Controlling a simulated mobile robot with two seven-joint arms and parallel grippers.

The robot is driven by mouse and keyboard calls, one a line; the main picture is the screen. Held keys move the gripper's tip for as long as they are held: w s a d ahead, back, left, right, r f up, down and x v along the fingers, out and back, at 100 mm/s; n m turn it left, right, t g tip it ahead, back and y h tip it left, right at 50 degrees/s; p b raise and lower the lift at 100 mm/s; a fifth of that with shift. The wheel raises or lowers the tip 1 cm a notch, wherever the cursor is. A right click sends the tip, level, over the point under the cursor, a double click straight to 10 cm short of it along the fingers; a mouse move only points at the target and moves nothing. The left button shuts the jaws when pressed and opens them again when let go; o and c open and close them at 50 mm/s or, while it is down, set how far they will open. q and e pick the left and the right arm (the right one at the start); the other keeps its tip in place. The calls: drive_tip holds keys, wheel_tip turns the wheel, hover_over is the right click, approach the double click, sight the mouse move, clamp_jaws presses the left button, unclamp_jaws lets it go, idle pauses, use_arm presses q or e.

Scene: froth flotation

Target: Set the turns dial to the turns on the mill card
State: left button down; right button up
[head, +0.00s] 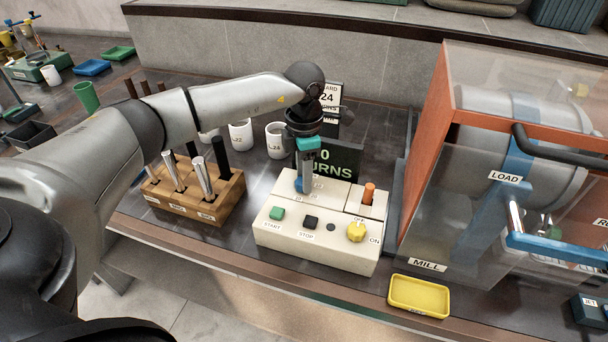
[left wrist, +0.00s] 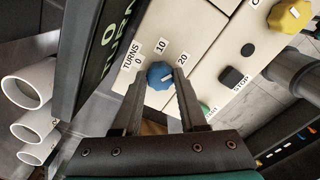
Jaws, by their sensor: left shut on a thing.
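The blue turns dial (left wrist: 160,75) sits on the cream control box (head: 310,245), with labels 0, 10 and 20 around it. My left gripper (left wrist: 159,77) has its two fingers on either side of the dial and is shut on it. In the head view the left gripper (head: 301,181) points down at the box and mostly hides the dial (head: 298,186). My right gripper is not in view.
The box also carries a green start button (head: 277,214), a black stop button (head: 310,222), a yellow knob (head: 356,231) and an orange peg (head: 368,194). A wooden rack (head: 205,208) and white cups (head: 241,135) stand left. The mill (head: 510,150) and yellow tray (head: 418,296) are right.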

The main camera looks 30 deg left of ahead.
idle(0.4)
use_arm(q)
drive_tip(key=shift+c, duration=2.2)
unclamp_jaws()
wheel_tip(320, 180, up, 15)
drive_tip(key=shift+r, duration=0.15)
